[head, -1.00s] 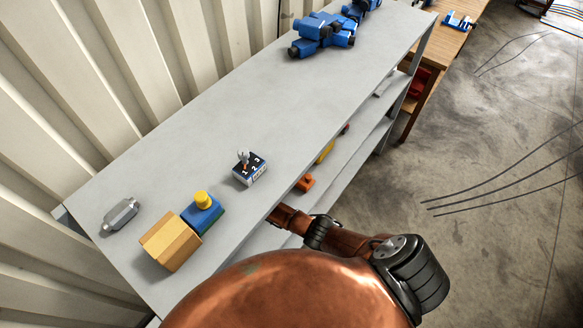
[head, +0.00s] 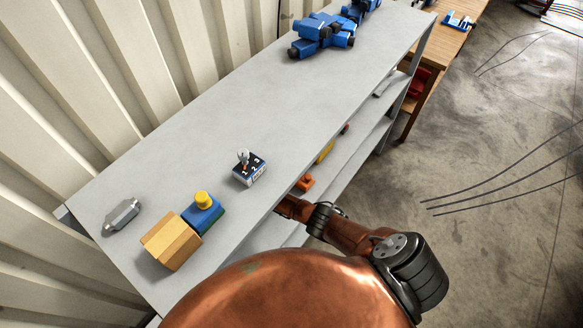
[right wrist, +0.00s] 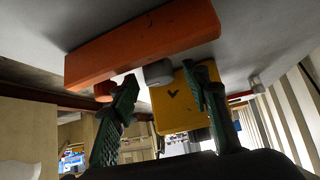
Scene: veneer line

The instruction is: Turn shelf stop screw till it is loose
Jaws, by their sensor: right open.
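My right gripper (right wrist: 160,80) is open in the right wrist view, with one dark green finger on each side of a short grey rounded piece (right wrist: 158,73). That piece may be the stop screw, but I cannot be sure. I cannot tell whether the fingers touch it. It sits by a long orange block (right wrist: 140,45) and a yellow block (right wrist: 185,102). In the head view my right arm reaches under the top of the grey shelf unit (head: 190,120), which hides the gripper. My left gripper is not in view.
On the shelf top are a box marked 1 2 3 with a lever (head: 251,175), a blue block with yellow knob (head: 204,215), a wooden block (head: 172,243), a grey metal piece (head: 122,214) and blue parts (head: 322,35). The top's middle is clear.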

